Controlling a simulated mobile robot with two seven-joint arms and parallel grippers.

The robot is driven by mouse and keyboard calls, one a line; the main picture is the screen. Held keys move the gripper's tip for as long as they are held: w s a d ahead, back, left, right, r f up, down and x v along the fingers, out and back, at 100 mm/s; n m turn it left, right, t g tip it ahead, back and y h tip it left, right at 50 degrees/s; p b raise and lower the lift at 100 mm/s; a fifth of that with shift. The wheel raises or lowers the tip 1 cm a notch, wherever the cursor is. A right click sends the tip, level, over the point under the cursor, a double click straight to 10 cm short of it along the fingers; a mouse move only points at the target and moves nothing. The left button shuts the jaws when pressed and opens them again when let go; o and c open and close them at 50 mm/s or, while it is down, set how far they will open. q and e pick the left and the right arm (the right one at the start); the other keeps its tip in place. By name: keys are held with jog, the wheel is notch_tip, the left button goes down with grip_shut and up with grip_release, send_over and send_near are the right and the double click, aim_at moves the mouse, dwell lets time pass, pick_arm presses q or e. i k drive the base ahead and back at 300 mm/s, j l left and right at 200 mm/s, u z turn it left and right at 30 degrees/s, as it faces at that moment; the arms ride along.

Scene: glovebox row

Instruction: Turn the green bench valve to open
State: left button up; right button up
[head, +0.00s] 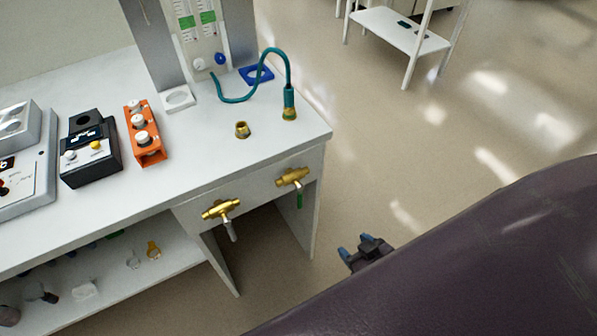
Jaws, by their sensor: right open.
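The green bench valve (293,179) is a brass body on the bench's front panel, near its right end. Its green handle (299,200) hangs straight down. A second brass valve (221,209) with a grey handle (231,231) sits to its left on the same panel. My right gripper (352,250) is open and empty, below and to the right of the green-handled valve and apart from it. Its blue-tipped fingers point toward the bench. My left gripper is not in view.
The white bench top (210,150) holds an orange rack (144,133), a black device (91,153), a brass fitting (242,130) and a teal hose (289,75). A shelf with small items lies under the bench at left. A white cart (400,30) stands behind. The floor right of the bench is clear.

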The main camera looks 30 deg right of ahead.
aim_at(300, 188)
jog(key=j+z, duration=0.35)
jog(key=k+j+z, duration=0.15)
jog(key=z, duration=0.25)
jog(key=k+j+z, duration=0.15)
jog(key=j+z, duration=0.2)
